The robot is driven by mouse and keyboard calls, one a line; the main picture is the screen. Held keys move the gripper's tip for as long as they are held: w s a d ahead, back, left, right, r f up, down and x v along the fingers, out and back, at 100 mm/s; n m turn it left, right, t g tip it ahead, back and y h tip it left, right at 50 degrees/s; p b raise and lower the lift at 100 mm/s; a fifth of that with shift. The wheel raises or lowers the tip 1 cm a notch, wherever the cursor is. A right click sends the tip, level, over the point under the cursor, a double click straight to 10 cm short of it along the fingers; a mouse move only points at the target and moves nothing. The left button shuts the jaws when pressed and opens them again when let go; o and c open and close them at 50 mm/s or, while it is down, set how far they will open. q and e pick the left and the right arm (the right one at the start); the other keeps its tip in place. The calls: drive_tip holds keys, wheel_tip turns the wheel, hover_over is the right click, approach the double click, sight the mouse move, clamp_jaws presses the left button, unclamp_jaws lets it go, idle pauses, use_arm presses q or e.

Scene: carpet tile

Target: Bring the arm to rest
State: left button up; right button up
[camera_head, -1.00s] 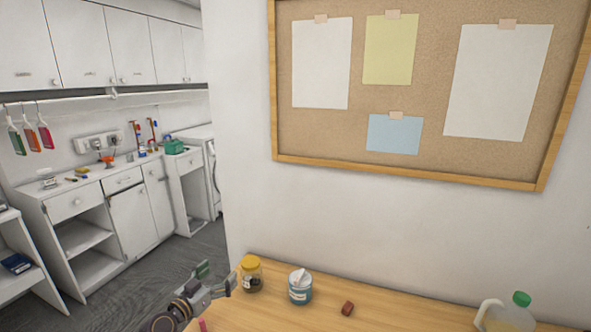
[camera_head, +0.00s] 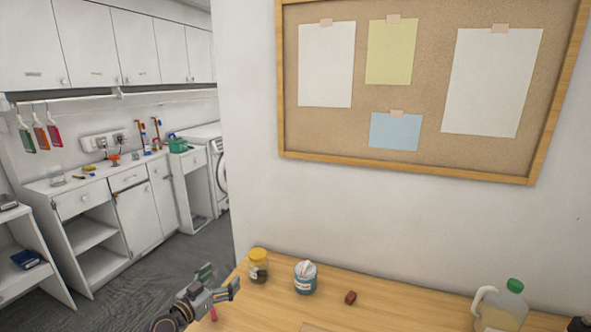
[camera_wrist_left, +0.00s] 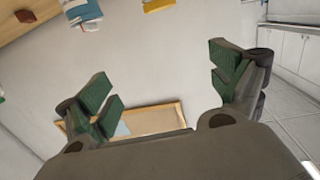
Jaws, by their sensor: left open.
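My left gripper (camera_head: 219,283) is at the lower left of the head view, at the table's left edge, near the yellow-lidded jar. In the left wrist view its two green-padded fingers (camera_wrist_left: 165,82) stand wide apart with nothing between them. My left arm comes in from the bottom edge of the head view. My right gripper is in neither view.
On the wooden table (camera_head: 260,312) stand a yellow-lidded jar (camera_head: 258,268), a blue-and-white tub (camera_head: 305,279), a red-brown block (camera_head: 350,297) and a green-capped jug (camera_head: 502,306). A corkboard (camera_head: 340,135) hangs behind. White cabinets (camera_head: 140,215) stand at left, past open floor.

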use_arm(q)
drive_tip(key=s+d+f+m+g, duration=0.1)
drive_tip(key=s+d+f+g, duration=0.3)
drive_tip(key=s, duration=0.4)
drive_tip(key=s+d+f+m+g, duration=0.1)
drive_tip(key=s+d+f+g, duration=0.25)
drive_tip(key=s+d, duration=0.3)
drive_tip(key=s+a+f+n+g+y, duration=0.25)
drive_tip(key=s+a+y, duration=0.2)
drive_tip(key=s, duration=0.55)
drive_tip(key=s+a+f+n+g+y, duration=0.1)
drive_tip(key=s+a+n+g+y, duration=0.3)
drive_tip(key=s, duration=0.6)
drive_tip(key=s+a+f+m+h+p, duration=0.1)
drive_tip(key=s+f+m+h+p, duration=0.2)
drive_tip(key=f, duration=2.8)
drive_tip(key=s+a+f+y+p, duration=0.1)
drive_tip(key=s+a+f+p, duration=0.1)
drive_tip(key=s+f, duration=0.5)
drive_tip(key=s+a+f+n+p, duration=0.1)
drive_tip(key=s+f, duration=0.6)
drive_tip(key=s, duration=0.7)
drive_tip(key=shift+s+a+f+y+p, duration=0.2)
drive_tip(key=shift+a+f+y+p, duration=0.2)
drive_tip(key=shift+a, duration=0.15)
